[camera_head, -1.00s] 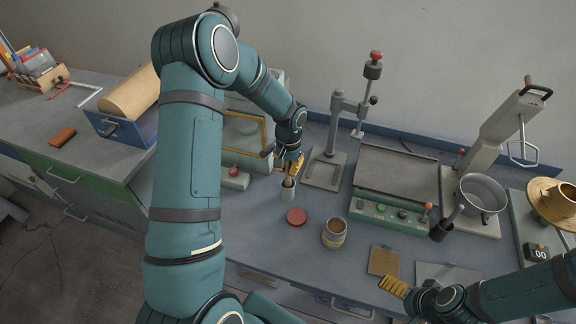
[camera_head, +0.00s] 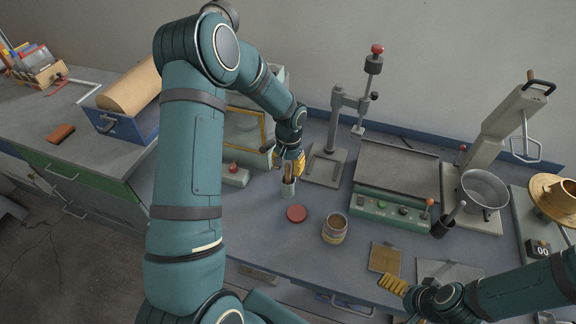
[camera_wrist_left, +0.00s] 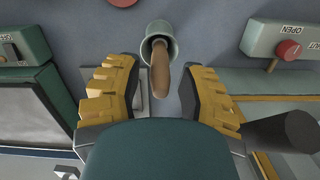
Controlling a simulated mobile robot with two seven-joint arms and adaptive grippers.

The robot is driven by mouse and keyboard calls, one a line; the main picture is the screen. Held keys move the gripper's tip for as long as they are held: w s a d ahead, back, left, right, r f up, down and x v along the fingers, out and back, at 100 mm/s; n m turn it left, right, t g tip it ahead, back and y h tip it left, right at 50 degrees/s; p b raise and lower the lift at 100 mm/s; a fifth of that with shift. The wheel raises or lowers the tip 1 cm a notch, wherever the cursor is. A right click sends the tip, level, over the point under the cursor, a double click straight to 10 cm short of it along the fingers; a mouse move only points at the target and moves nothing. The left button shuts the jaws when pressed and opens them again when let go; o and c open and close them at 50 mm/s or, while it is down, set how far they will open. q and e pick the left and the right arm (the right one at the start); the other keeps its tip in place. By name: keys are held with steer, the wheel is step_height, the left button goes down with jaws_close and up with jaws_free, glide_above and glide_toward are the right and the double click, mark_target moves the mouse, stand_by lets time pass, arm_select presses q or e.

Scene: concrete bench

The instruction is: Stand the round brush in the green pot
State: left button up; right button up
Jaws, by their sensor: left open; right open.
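The green pot (camera_head: 288,190) stands upright on the bench, left of the press stand. It also shows at the top of the left wrist view (camera_wrist_left: 157,31). The round brush (camera_head: 289,172) stands in the pot with its brown handle up and leaning a little; in the left wrist view the handle (camera_wrist_left: 160,72) points toward the camera. Its lower end is hidden inside the pot. My left gripper (camera_head: 291,163) is open above the pot, its yellow fingers (camera_wrist_left: 160,92) on either side of the handle and apart from it. My right gripper (camera_head: 393,285) is open and empty at the front right of the bench.
A red lid (camera_head: 297,213) and a jar (camera_head: 334,229) stand in front of the pot. A press stand (camera_head: 326,165) and a green-fronted machine (camera_head: 390,207) are to the right. A red-knobbed box (camera_head: 235,176) is close on the left.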

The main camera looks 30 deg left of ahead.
arm_select(q)
steer(key=shift+r, duration=0.1)
step_height(320, 180, up, 12)
steer(key=shift+w, duration=0.3)
stand_by(1.0)
